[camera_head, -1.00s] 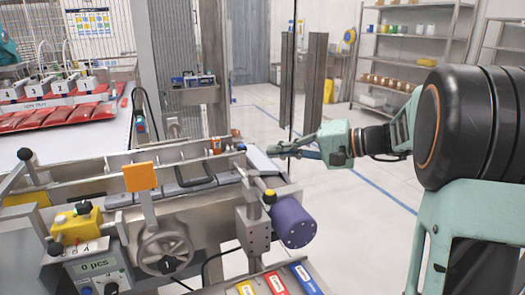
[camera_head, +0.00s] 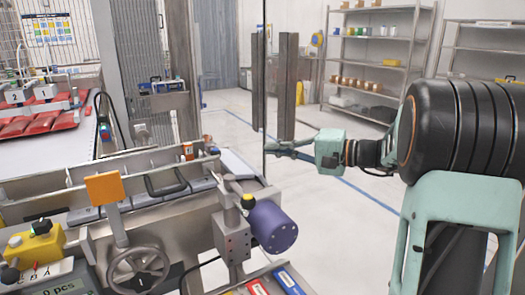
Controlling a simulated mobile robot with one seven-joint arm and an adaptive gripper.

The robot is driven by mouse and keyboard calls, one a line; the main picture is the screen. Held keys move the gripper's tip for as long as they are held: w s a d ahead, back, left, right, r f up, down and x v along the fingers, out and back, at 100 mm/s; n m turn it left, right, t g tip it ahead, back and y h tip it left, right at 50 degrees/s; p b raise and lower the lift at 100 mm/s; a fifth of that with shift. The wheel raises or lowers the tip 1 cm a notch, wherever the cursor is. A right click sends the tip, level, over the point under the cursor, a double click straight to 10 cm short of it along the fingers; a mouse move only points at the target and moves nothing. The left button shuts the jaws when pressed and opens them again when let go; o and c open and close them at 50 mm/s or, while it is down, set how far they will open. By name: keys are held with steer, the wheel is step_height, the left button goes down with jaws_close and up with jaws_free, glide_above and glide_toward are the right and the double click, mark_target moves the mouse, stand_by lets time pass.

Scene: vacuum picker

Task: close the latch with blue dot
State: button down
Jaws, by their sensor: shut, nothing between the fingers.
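I cannot make out a latch with a blue dot for certain. On the machine (camera_head: 150,205), a metal lever with a pale round knob (camera_head: 224,177) and a small yellow knob (camera_head: 247,201) sit above a purple cylinder (camera_head: 273,226). My gripper (camera_head: 270,149) is shut and empty. It points left, up and to the right of the lever in the picture, and appears apart from the machine. A thin dark vertical line crosses the view at its fingertips.
An orange square plate (camera_head: 105,187) stands above a handwheel (camera_head: 138,268). A yellow box with a black knob (camera_head: 37,245) is at lower left. Shelves (camera_head: 375,60) stand far back. The floor (camera_head: 345,215) right of the machine is clear.

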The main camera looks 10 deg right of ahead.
mark_target(213, 151)
steer(key=x, duration=0.7)
steer(key=shift+w+a+f+b, duration=0.1)
steer(key=shift+a+b, duration=0.2)
steer(key=shift+b, duration=0.1)
steer(key=a, duration=0.3)
steer(key=shift+a+f+b, duration=0.2)
steer(key=shift+f+b, duration=0.05)
steer(key=shift+b, duration=0.05)
steer(key=shift+a+f, duration=0.1)
steer(key=shift+a, duration=0.35)
